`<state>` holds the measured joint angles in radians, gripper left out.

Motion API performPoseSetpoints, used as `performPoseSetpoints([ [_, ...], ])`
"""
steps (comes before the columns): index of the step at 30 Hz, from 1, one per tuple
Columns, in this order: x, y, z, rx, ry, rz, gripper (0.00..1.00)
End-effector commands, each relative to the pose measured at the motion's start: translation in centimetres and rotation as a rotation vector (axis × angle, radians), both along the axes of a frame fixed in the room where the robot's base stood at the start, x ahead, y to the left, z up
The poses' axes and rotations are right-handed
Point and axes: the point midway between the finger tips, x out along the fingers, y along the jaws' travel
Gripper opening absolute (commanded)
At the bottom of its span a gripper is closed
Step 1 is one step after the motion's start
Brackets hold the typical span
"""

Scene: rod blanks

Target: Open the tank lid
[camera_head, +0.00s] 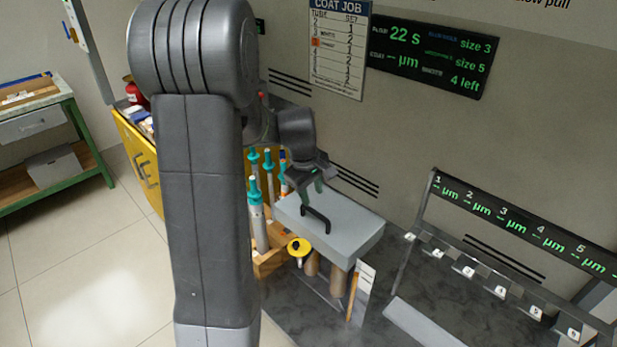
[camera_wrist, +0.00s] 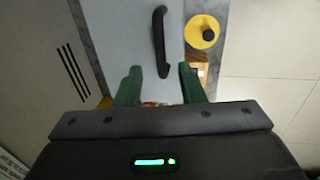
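The tank lid (camera_head: 345,237) is a flat light-grey slab on top of the tank at the wall side of the dark bench. A black arched handle (camera_head: 317,219) stands on it. In the wrist view the lid (camera_wrist: 128,38) fills the upper middle, and the handle (camera_wrist: 160,42) runs lengthwise ahead of the fingers. My gripper (camera_head: 309,184) is above the lid near the handle. In the wrist view my gripper (camera_wrist: 158,84) has its two green fingers apart, with nothing held between them; the handle's near end lies between or just beyond the tips.
Teal-topped rods (camera_head: 255,195) stand in a wooden rack left of the lid. A numbered gauge rack (camera_head: 500,275) stands right on the bench. The wall is close behind.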

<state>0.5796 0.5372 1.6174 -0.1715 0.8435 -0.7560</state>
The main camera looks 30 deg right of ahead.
Motion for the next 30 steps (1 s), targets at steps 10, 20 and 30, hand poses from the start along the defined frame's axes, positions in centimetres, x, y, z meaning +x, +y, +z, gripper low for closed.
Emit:
performPoseSetpoints([
  [10, -0.2, 0.9, 4.9, -0.001, -0.001, 0.001, 0.36],
  [20, -0.3, 1.0, 5.5, 0.001, 0.001, 0.001, 0.36],
  [30, -0.3, 1.0, 5.5, 0.001, 0.001, 0.000, 0.36],
])
